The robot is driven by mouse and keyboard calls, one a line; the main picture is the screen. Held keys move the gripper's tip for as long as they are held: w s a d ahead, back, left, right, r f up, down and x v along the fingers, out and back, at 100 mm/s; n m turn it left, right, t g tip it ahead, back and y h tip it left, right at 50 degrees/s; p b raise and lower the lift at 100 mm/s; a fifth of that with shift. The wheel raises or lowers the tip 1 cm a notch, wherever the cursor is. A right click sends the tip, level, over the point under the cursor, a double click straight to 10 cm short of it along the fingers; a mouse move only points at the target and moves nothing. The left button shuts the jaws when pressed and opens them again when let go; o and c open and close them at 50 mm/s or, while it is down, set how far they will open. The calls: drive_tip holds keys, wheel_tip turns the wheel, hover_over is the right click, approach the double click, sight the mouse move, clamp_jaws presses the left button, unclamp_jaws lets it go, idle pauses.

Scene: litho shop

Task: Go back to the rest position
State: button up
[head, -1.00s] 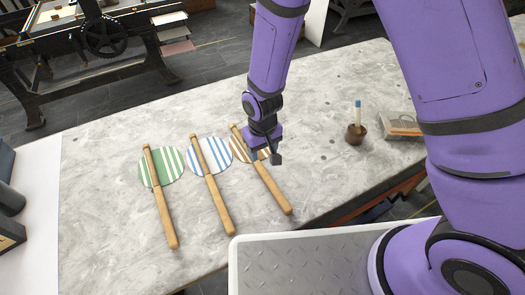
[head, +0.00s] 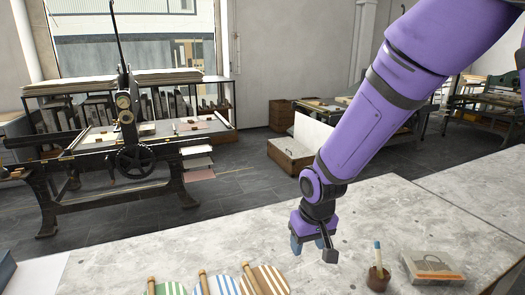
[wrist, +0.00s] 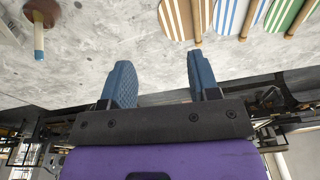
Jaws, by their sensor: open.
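My gripper (head: 311,247) hangs from the purple arm above the stone-topped table in the head view. In the wrist view its two blue fingers (wrist: 161,82) stand apart with nothing between them. Three striped round paddles with wooden handles lie on the table: a green one (head: 172,288), a blue one (head: 222,285) and a brown one (head: 268,279). They are cut off by the head view's lower edge, to the left of my gripper. The wrist view shows parts of the brown (wrist: 178,18), blue (wrist: 230,15) and green (wrist: 284,15) paddles.
On the table (head: 400,215) a brown pot with a brush (head: 378,275) and a clear box (head: 432,267) stand right of my gripper. A printing press (head: 125,150) stands behind at left. An open wooden crate (head: 290,155) sits on the floor. The table's middle is clear.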

drive_tip(key=s+d+r+m+t, duration=0.1)
drive_tip(key=s+d+r, duration=0.2)
drive_tip(key=d+r, duration=0.4)
drive_tip(key=s+d+r+m+t, duration=0.1)
drive_tip(key=s+d+r, duration=0.3)
drive_tip(key=r, duration=0.5)
drive_tip(key=s+d+r+m+t, duration=0.1)
drive_tip(key=s+d+r+t, duration=0.1)
drive_tip(key=s+d+r, duration=0.6)
drive_tip(key=s, duration=0.4)
drive_tip(key=shift+s+d+m+h, duration=0.15)
drive_tip(key=shift+d+m+h, duration=0.15)
drive_tip(key=shift+r, duration=0.1)
